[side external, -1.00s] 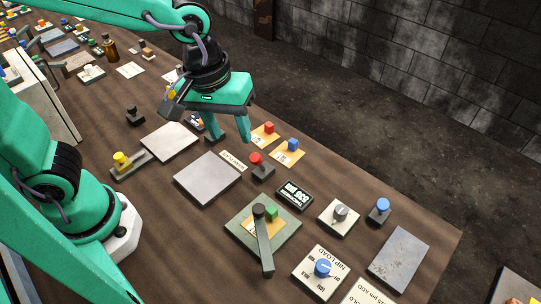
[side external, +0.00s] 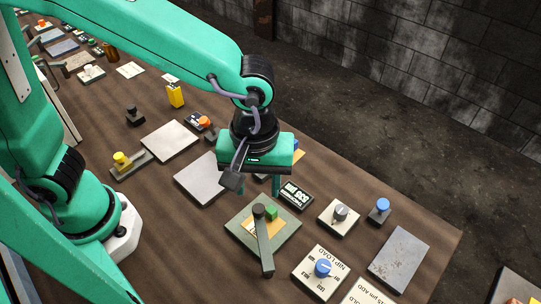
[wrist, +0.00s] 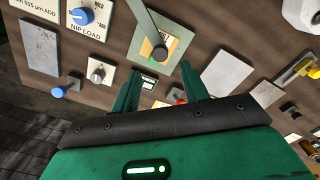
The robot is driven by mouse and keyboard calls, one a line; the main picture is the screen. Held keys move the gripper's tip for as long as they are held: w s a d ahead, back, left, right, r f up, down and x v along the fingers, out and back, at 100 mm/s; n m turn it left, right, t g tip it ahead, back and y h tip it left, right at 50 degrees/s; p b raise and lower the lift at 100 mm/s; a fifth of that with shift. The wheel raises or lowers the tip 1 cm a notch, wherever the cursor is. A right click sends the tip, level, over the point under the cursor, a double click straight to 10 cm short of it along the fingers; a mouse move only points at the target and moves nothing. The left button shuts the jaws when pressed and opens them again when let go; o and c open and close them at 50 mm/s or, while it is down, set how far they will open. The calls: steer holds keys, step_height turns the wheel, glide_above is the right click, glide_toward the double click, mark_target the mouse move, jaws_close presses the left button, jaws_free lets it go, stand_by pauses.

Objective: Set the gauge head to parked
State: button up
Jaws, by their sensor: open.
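No label naming a gauge head can be read. A grey-green square plate (side external: 238,231) carries a grey lever (side external: 265,245) with a black round knob at its far end, beside a green block (side external: 271,212) on a yellow card. The lever also shows in the wrist view (wrist: 147,24), with the black knob (wrist: 160,53) nearest my fingers. My gripper (side external: 261,188) is open and empty, just behind the plate and left of the small black thickness display (side external: 296,194). In the wrist view my gripper (wrist: 160,72) has its fingers apart, clear of the knob.
A nip load dial (side external: 322,268), a grey dial (side external: 340,213) and a blue knob (side external: 382,205) stand to the right. A bare metal plate (side external: 205,180) lies left of my gripper. A red knob (wrist: 180,98) shows between my fingers; my arm hides it in the side view.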

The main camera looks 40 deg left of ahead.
mark_target(259, 208)
steer(key=shift+f, duration=3.2)
jaws_close()
